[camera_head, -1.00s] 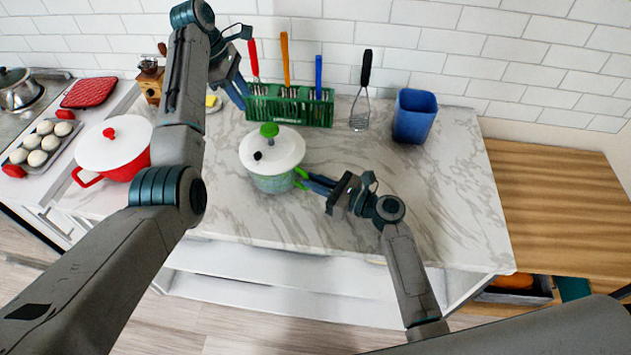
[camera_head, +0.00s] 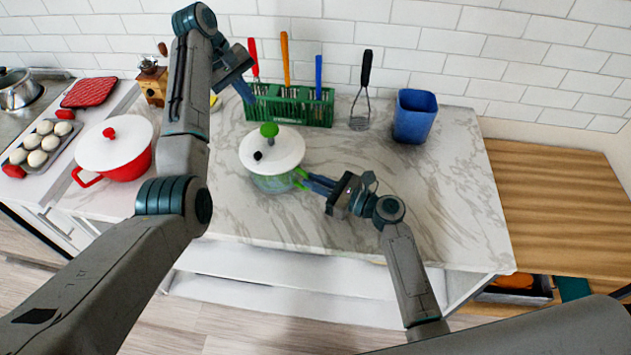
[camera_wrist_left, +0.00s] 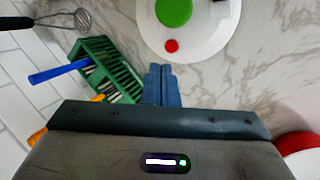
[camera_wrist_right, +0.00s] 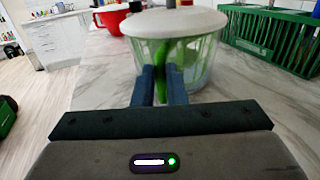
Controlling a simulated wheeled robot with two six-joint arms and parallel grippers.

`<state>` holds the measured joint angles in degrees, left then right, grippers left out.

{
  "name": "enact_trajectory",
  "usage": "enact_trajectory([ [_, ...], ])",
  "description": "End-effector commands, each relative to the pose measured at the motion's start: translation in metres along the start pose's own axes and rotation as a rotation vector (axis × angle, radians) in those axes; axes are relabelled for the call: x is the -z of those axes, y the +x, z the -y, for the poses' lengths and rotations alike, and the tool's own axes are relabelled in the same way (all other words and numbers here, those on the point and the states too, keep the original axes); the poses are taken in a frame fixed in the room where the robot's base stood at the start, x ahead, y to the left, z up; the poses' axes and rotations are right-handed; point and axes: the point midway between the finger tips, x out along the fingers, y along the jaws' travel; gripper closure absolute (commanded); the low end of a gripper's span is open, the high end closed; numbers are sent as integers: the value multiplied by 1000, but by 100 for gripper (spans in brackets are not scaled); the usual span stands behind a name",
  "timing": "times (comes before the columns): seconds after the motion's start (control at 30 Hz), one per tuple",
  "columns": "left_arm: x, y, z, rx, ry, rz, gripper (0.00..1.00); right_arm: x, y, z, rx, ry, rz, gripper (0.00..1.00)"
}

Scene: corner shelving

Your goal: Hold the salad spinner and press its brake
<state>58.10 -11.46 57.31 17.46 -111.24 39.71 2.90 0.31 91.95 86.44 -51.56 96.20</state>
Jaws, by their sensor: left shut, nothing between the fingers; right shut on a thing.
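The salad spinner (camera_head: 275,183) stands upright on the marble counter, with a clear greenish bowl, white lid (camera_head: 287,152), green knob (camera_head: 269,130) and a black button (camera_head: 257,156). The left wrist view shows a red button (camera_wrist_left: 171,46) on the lid near my left fingers. My right gripper (camera_head: 304,180) is shut on the spinner's green handle (camera_wrist_right: 175,80) at the bowl's right side. My left gripper (camera_head: 246,91) is shut and empty, behind and left of the spinner, apart from the lid; its blue fingertips (camera_wrist_left: 162,70) point toward the lid.
A green utensil caddy (camera_head: 290,108) stands behind the spinner, close to my left fingers. A whisk-like tool (camera_head: 359,115) and blue cup (camera_head: 414,117) are at the back right. A red pot (camera_head: 125,168) stands left. The counter's right part is clear.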

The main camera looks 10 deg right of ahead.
Motion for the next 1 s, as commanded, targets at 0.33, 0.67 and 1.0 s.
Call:
enact_trajectory([
  [0.33, -5, 4, -6, -39, 686, -38, 100, 0, 0, 0, 0, 0, 0, 100],
  [0.67, -10, 7, -12, -54, 1329, -100, 100, 0, 0, 0, 0, 0, 0, 100],
  [1.0, -14, 9, -16, -45, 1740, -150, 100, 0, 0, 0, 0, 0, 0, 100],
])
